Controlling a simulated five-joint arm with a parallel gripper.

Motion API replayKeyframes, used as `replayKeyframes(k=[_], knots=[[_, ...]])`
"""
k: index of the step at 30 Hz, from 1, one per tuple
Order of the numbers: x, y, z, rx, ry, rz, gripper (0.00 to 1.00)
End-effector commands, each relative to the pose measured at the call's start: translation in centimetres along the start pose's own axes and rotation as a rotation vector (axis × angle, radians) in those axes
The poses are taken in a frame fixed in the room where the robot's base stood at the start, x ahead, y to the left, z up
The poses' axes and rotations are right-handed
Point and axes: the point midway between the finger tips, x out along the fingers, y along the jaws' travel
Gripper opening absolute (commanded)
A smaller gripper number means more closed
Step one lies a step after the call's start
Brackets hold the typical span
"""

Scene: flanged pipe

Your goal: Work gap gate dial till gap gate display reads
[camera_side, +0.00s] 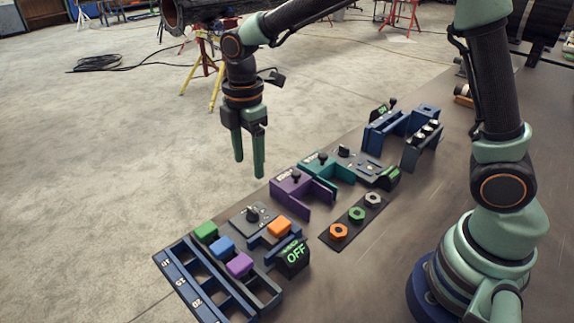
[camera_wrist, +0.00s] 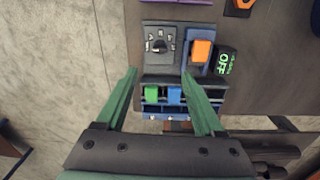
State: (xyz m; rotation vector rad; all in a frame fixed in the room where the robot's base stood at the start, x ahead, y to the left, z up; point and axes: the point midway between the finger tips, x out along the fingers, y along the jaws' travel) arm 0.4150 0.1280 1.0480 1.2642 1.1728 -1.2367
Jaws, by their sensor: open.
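A dark dial (camera_side: 252,213) with a black knob sits on a grey plate near the front of the bench; it also shows in the wrist view (camera_wrist: 160,45). A black display box (camera_side: 293,257) beside it reads OFF in green, also in the wrist view (camera_wrist: 227,61). Another knob (camera_side: 344,151) stands farther back near a second green-lit display (camera_side: 391,177). I cannot tell from the labels which is the gap gate. My gripper (camera_side: 249,168) is open and empty, in the air above and beyond the near dial; its green fingers also show in the wrist view (camera_wrist: 159,75).
A blue slotted rack (camera_side: 205,290) with green (camera_side: 206,231), blue (camera_side: 221,246) and purple (camera_side: 239,264) blocks lies at the near end. An orange block (camera_side: 279,228) sits by the display. Purple (camera_side: 290,190) and teal (camera_side: 325,166) fixtures and a nut strip (camera_side: 357,214) stand behind.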

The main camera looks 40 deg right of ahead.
Motion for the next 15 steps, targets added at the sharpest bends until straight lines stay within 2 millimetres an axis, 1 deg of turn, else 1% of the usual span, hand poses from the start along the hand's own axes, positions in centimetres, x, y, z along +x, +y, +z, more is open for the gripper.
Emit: replayKeyframes(k=[1,3,8,11,15], knots=[[0.5,0.1,-0.3,-0.028,-0.003,-0.01,0.7],[0.9,0.2,-0.6,-0.052,-0.006,-0.017,0.7],[2.1,0.2,-0.6,-0.063,-0.007,-0.02,0.7],[3.6,0.1,-0.6,-0.061,-0.007,-0.022,0.7],[6.4,0.0,-0.5,-0.06,-0.008,-0.023,0.7]])
